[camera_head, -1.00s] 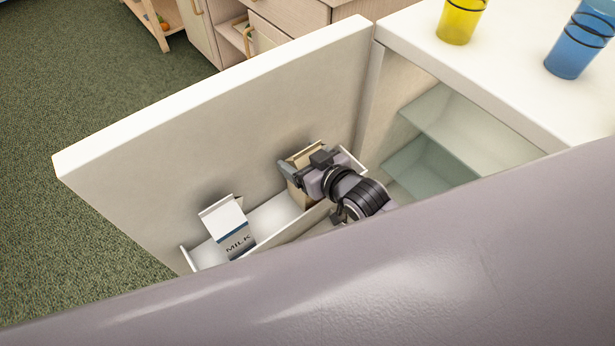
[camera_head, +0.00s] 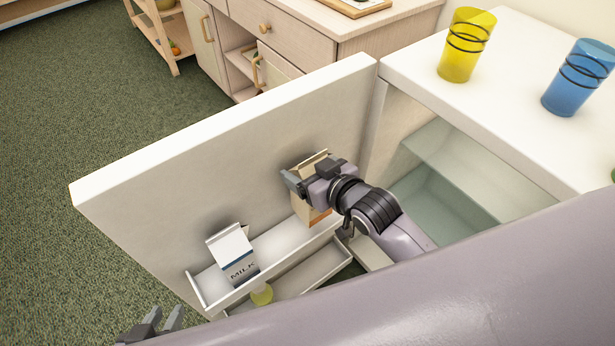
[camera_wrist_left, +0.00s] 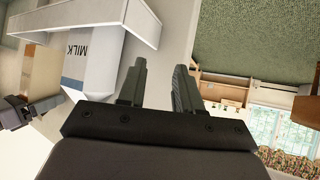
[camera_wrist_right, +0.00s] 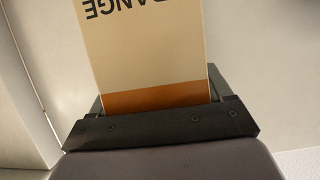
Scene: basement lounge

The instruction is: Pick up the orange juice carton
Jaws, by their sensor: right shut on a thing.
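The orange juice carton (camera_head: 313,213), beige with an orange lower band, is upright at the right end of the upper door shelf (camera_head: 290,243). I cannot tell whether its base touches the shelf. My right gripper (camera_head: 293,180) is shut on its upper part. In the right wrist view the carton (camera_wrist_right: 145,50) fills the space between the fingers, with part of the word ORANGE showing upside down. My left gripper (camera_head: 165,325) is open and empty at the lower left, outside the door; its spread fingers show in the left wrist view (camera_wrist_left: 158,85).
A milk carton (camera_head: 236,258) leans on the same shelf, left of the juice. A pale yellow-green item (camera_head: 262,295) is below. The open fridge door (camera_head: 230,150) stands behind. A yellow cup (camera_head: 466,45) and a blue cup (camera_head: 578,78) stand on the fridge top (camera_head: 520,50).

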